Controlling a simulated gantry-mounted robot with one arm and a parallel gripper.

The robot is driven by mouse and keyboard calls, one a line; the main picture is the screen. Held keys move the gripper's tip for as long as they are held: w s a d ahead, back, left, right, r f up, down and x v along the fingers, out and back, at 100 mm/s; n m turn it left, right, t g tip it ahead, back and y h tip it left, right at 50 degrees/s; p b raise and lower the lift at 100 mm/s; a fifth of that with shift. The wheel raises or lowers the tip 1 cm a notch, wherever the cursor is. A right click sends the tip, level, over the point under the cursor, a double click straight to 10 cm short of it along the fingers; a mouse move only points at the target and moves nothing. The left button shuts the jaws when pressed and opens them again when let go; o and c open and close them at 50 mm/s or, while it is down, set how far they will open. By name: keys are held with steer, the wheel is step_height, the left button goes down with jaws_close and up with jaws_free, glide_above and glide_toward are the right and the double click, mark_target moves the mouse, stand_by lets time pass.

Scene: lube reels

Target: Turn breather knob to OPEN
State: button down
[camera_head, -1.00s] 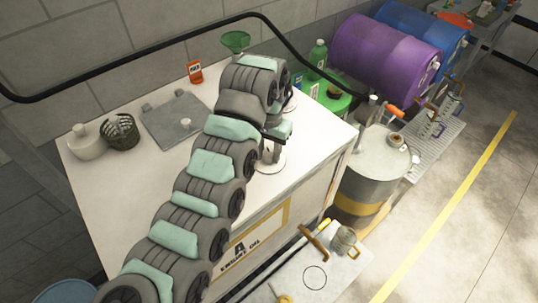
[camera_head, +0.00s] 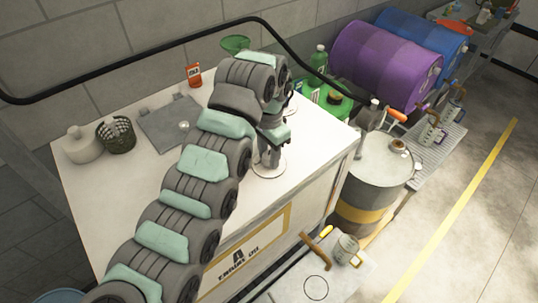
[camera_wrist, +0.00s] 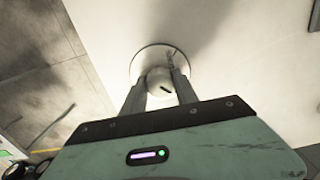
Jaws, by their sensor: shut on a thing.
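The breather knob (camera_wrist: 160,83) is a pale rounded knob with a short dark mark on its face. It stands on a round pale plate (camera_wrist: 148,52) on the white cabinet top. In the wrist view my gripper (camera_wrist: 159,80) has one finger on each side of the knob and is shut on it. In the head view the plate (camera_head: 280,171) shows near the cabinet top's right edge, with my gripper (camera_head: 270,160) reaching down over it from above. The knob itself is mostly hidden there by the gripper. I cannot read any OPEN marking.
A grey hatch plate (camera_head: 165,125), a dark basket (camera_head: 116,134), a white pot (camera_head: 80,145) and an orange bottle (camera_head: 193,75) stand on the cabinet top. A green funnel (camera_head: 235,43) is behind my arm. A grey drum (camera_head: 375,170) stands to the right.

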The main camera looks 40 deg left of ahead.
mark_target(269, 155)
steer(key=c, duration=0.9)
jaws_free()
steer(key=shift+c, duration=0.2)
step_height(269, 155, up, 11)
steer(key=shift+f, duration=0.1)
